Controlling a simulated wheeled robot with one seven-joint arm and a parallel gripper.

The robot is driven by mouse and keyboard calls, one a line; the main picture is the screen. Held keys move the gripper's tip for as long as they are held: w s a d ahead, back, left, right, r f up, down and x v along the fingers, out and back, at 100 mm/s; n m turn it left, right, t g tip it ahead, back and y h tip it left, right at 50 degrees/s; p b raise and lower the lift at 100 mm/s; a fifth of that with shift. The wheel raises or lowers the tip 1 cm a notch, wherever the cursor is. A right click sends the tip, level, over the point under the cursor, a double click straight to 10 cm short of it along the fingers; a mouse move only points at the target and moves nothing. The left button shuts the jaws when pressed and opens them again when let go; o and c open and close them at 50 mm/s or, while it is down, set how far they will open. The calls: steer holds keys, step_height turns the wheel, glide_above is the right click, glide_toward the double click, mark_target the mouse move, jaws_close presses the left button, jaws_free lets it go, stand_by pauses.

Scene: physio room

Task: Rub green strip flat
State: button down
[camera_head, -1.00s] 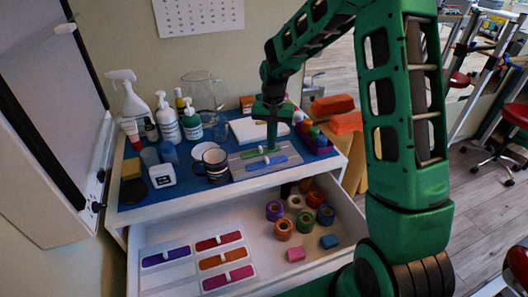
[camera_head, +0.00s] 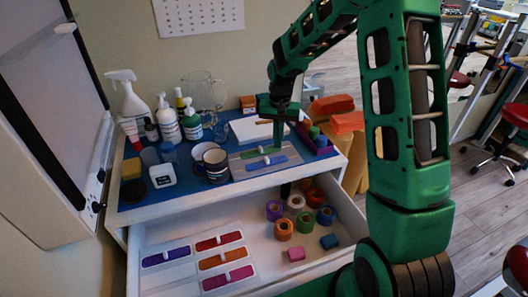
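The green strip (camera_head: 257,152) lies on a grey board on top of the cabinet, with a small white piece at its middle. A blue strip (camera_head: 267,163) lies just in front of it on the same board. My gripper (camera_head: 278,146) points straight down at the right end of the green strip. Its fingers look like one narrow green column, and I cannot tell whether they touch the strip or have a gap between them. The far right end of the green strip is partly hidden by the fingers.
Bottles, a glass jug and a dark enamel mug (camera_head: 216,165) stand left of the board. The open drawer (camera_head: 190,233) below holds more strips and several tape rolls.

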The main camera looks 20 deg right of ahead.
steer(key=shift+d, duration=0.4)
steer(key=shift+a, duration=0.15)
steer(key=shift+a, duration=1.35)
steer(key=shift+d, duration=0.15)
steer(key=shift+d, duration=0.65)
steer(key=shift+d, duration=0.15)
steer(key=shift+d, duration=0.55)
steer(key=shift+r, duration=0.15)
